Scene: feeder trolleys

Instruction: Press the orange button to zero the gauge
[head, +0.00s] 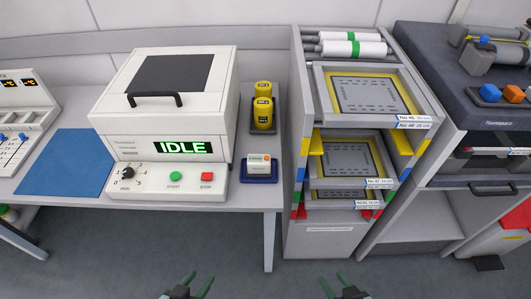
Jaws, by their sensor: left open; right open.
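A small white gauge (258,168) sits in a dark blue tray (246,179) near the right front of the white bench. A small orange spot, which looks like the orange button (267,157), shows at its top right. My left gripper (199,283) is open and empty at the bottom edge of the head view, over the floor in front of the bench. My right gripper (335,282) is open and empty, further right at the same edge. Both are apart from the gauge. Nothing covers the gauge.
A white machine (166,140) reading IDLE, with green and red buttons, stands left of the gauge. Two yellow cylinders (264,113) stand behind it. A grey rack (296,90) with framed trays rises to its right. The space above and before the gauge is clear.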

